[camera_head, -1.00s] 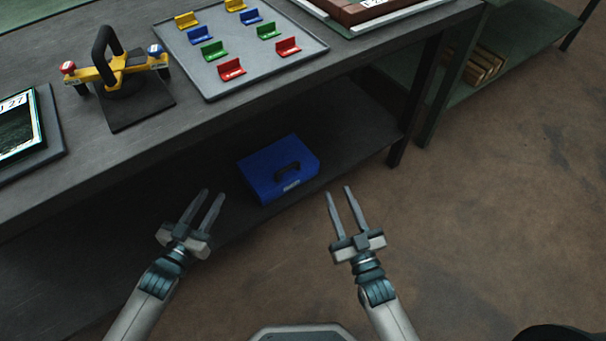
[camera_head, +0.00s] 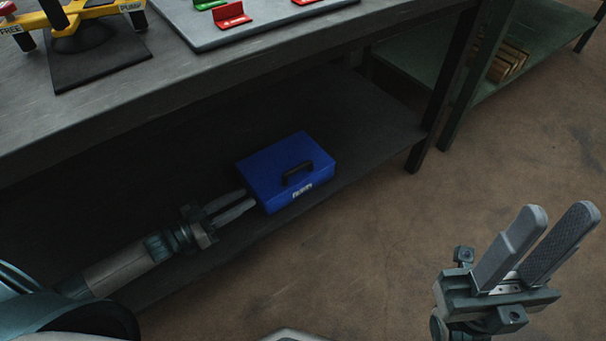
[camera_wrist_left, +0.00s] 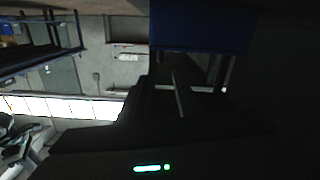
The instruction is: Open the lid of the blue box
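The blue box (camera_head: 275,165) sits on the dark lower shelf (camera_head: 385,135), with its lid down. A black handle (camera_head: 297,173) and a small white label are on it. My left gripper (camera_head: 249,197) is open at the box's left side, its fingertips close to the side wall; I cannot tell whether they touch it. In the left wrist view the blue box (camera_wrist_left: 200,32) fills the top, just beyond the open fingers (camera_wrist_left: 200,86). My right gripper (camera_head: 565,214) is open and empty over the floor at the right.
The tabletop (camera_head: 190,85) overhangs the shelf and holds a grey tray (camera_head: 270,30) with coloured pieces and a yellow tool (camera_head: 95,12) on a dark plate. A table leg (camera_head: 440,90) stands right of the box. The floor (camera_head: 390,230) in front is clear.

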